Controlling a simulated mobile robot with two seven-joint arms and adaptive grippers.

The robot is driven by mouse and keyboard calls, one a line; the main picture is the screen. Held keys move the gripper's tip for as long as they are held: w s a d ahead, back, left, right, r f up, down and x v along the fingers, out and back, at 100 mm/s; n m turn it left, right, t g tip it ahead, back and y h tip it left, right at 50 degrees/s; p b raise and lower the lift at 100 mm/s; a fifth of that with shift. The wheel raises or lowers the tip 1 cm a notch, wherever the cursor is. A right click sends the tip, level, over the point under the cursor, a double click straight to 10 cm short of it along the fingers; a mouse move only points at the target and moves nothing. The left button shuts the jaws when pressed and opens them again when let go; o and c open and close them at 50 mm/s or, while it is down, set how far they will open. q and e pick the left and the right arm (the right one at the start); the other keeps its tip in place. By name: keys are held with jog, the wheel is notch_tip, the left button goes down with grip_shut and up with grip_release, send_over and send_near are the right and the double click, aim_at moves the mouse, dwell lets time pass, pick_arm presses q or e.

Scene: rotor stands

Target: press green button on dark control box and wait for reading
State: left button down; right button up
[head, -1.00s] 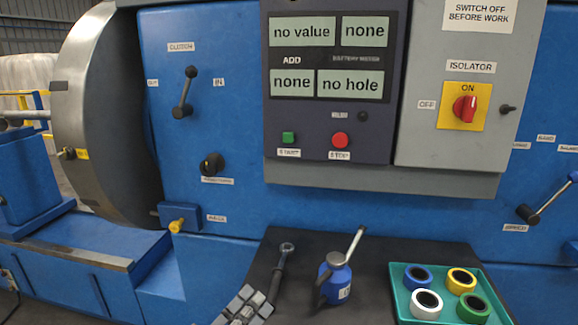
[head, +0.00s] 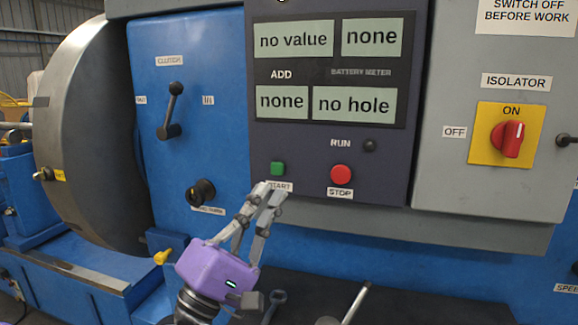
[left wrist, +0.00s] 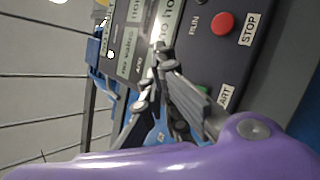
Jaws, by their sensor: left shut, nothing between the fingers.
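The dark control box (head: 310,158) hangs on the blue machine. Its displays (head: 294,40) read "no value", "none", "none" and "no hole". The green button (head: 278,169) is at its lower left, above a START label that is partly covered. My left gripper (head: 270,190), purple with grey fingers, is shut and empty, its tips just below the green button in the head view. I cannot tell if they touch the box. In the left wrist view the fingers (left wrist: 165,50) point along the box and largely hide the green button. My right gripper is not in view.
The red STOP button (head: 341,175) is close to the right of the green one, with the unlit RUN lamp (head: 369,145) above it. A grey isolator panel (head: 465,60) with a red switch (head: 508,139) is farther right. A clutch lever (head: 171,110) and a black knob (head: 201,192) are left.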

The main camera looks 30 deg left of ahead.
aim_at(278, 168)
pick_arm(q)
jog(key=w+a+b, duration=0.1)
jog(key=w+a, duration=0.1)
jog(key=w, duration=0.6)
jog(key=shift+h, duration=0.3)
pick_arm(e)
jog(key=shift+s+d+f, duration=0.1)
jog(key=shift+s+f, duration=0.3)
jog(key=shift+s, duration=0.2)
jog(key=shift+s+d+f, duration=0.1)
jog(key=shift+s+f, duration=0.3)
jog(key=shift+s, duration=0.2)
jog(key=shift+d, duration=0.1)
pick_arm(q)
jog(key=shift+w+a, duration=0.1)
jog(key=shift+w, duration=0.1)
jog(key=shift+w, duration=0.3)
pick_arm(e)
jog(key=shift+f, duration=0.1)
